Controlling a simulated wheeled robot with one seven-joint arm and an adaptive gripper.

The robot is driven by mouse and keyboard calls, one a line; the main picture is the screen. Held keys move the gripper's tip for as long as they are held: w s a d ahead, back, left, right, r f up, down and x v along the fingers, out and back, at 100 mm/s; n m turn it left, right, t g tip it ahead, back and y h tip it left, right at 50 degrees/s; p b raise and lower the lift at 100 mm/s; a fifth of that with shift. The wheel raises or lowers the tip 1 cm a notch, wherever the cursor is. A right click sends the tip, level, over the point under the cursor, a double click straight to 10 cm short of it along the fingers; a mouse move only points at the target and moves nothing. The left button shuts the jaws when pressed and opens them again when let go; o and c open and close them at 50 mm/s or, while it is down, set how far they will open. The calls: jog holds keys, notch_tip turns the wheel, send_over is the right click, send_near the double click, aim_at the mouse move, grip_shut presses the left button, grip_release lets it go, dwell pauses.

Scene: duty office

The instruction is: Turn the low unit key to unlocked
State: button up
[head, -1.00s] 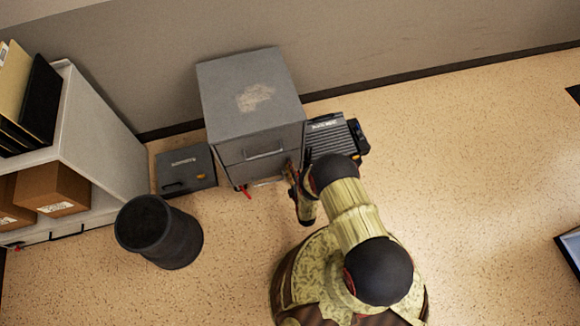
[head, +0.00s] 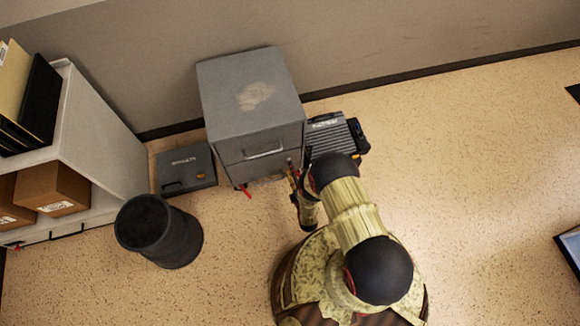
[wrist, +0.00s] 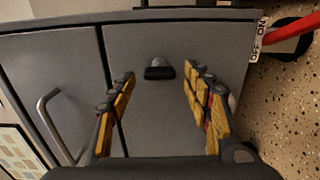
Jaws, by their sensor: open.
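The low unit is a grey metal cabinet (head: 222,115) against the wall, and its front fills much of the wrist view (wrist: 150,35). A small dark key (wrist: 160,73) sits in a round grey lock on that front, its bar lying across the wrist picture. My gripper (wrist: 158,78) is open, with its yellow-padded fingers to either side of the key and apart from it. In the head view my gripper (head: 296,178) is at the cabinet's front right, and the key cannot be made out there.
A drawer handle (wrist: 47,115) is left of the key in the wrist view. A red lever (wrist: 291,31) by an OFF/ON label is at upper right. A dark case (head: 185,170), a black bin (head: 160,232) and a ridged grey case (head: 330,137) stand nearby.

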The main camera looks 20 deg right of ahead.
jog(key=shift+s, duration=2.35)
